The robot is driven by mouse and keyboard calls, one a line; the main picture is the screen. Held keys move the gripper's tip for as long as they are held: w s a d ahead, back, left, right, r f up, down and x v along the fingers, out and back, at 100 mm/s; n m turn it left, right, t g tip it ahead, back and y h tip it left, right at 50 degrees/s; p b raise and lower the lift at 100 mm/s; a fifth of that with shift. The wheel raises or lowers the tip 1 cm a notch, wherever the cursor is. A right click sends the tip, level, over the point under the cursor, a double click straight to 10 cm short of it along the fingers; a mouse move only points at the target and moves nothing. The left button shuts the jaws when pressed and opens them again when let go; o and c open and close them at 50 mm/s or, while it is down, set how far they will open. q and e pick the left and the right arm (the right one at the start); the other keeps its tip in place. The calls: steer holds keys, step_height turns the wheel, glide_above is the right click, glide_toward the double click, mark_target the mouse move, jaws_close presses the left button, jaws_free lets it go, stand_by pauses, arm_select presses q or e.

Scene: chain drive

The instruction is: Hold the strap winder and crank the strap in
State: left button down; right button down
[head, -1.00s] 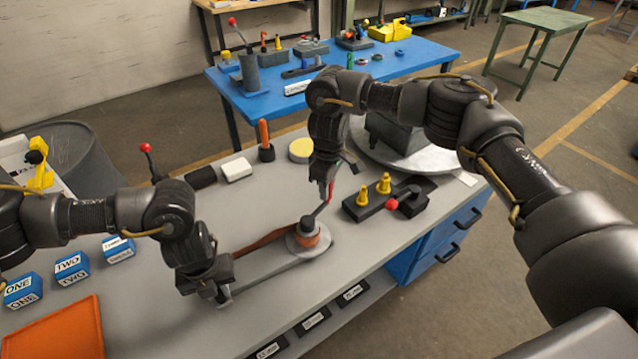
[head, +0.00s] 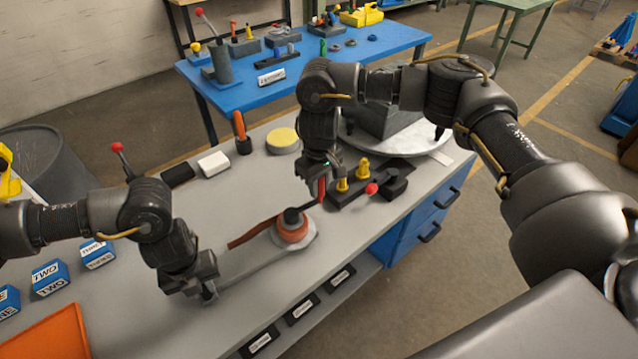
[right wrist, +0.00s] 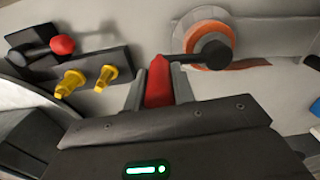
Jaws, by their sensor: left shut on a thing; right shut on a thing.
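The strap winder's spool, wound with orange strap (head: 291,234), sits on a round grey plate (head: 310,240) on the bench. A grey bar (head: 250,272) runs from it to my left gripper (head: 203,291), which is shut on the bar's left end; its fingertips are partly hidden. A reddish strap length (head: 252,234) runs leftward from the spool. My right gripper (head: 320,184) is shut on the red crank handle (right wrist: 158,85), right of the dark hub (head: 292,215). In the right wrist view the crank arm joins the handle to the hub (right wrist: 215,53).
A black block with yellow knobs (head: 362,168) and a red ball lever (head: 371,188) stand close right of my right gripper. A grey turntable (head: 430,143) lies behind. An orange-handled tool (head: 239,126), yellow disc (head: 283,140), blue blocks (head: 50,277) and orange tray (head: 50,335) surround the work.

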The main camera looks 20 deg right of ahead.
steer(key=shift+a, duration=0.4)
stand_by(0.4)
steer(key=c, duration=1.2)
jaws_free()
steer(key=shift+o, duration=0.2)
steer(key=shift+d, duration=0.1)
steer(key=shift+r, duration=0.3)
step_height(320, 180, up, 11)
steer(key=shift+r, duration=0.2)
steer(key=shift+f, duration=0.1)
